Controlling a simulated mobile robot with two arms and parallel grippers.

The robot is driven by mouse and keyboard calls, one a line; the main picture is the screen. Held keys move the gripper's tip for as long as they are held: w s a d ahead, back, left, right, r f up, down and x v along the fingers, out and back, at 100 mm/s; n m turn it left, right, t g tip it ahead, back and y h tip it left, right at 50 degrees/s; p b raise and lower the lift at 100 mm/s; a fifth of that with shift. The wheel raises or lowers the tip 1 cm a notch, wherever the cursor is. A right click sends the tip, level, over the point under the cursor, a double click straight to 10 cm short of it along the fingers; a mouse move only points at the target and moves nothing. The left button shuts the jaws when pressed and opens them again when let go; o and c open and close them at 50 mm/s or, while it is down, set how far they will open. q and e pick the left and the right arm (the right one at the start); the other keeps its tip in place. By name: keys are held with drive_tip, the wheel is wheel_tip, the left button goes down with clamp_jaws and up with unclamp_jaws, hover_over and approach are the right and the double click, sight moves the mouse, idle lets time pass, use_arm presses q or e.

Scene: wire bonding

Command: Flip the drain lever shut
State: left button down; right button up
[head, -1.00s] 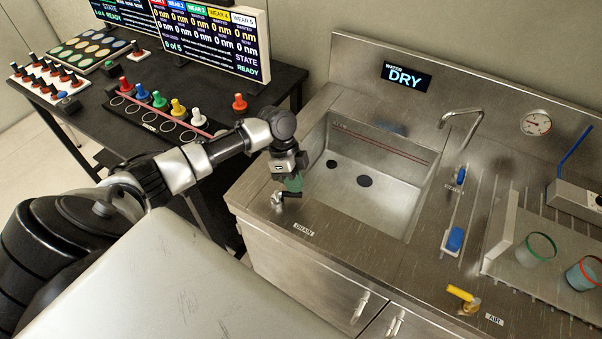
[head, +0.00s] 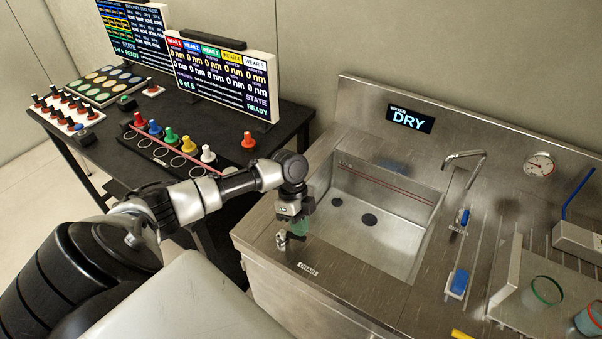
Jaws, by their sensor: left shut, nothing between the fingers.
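The drain lever (head: 282,240) is a small metal fitting with a short dark handle on the sink's front left deck, just behind the DRAIN label (head: 308,269). The handle reaches to the right, under my left gripper's fingers. My left gripper (head: 300,228) points down with its greenish fingers shut and empty. The fingertips are right at the dark handle; I cannot tell whether they touch it. The fingers partly hide the handle. My right gripper is out of view.
The steel sink basin (head: 385,235) is empty, and the display (head: 410,118) reads DRY. A faucet (head: 465,156) and blue-handled controls (head: 459,283) are to the right. A black table (head: 230,146) with coloured knobs stands on the left.

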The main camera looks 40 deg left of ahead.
use_arm(q)
drive_tip(key=shift+s+f, duration=0.25)
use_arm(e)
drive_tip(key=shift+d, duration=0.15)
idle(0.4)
use_arm(q)
drive_tip(key=shift+a+r, duration=0.1)
drive_tip(key=shift+a, duration=0.7)
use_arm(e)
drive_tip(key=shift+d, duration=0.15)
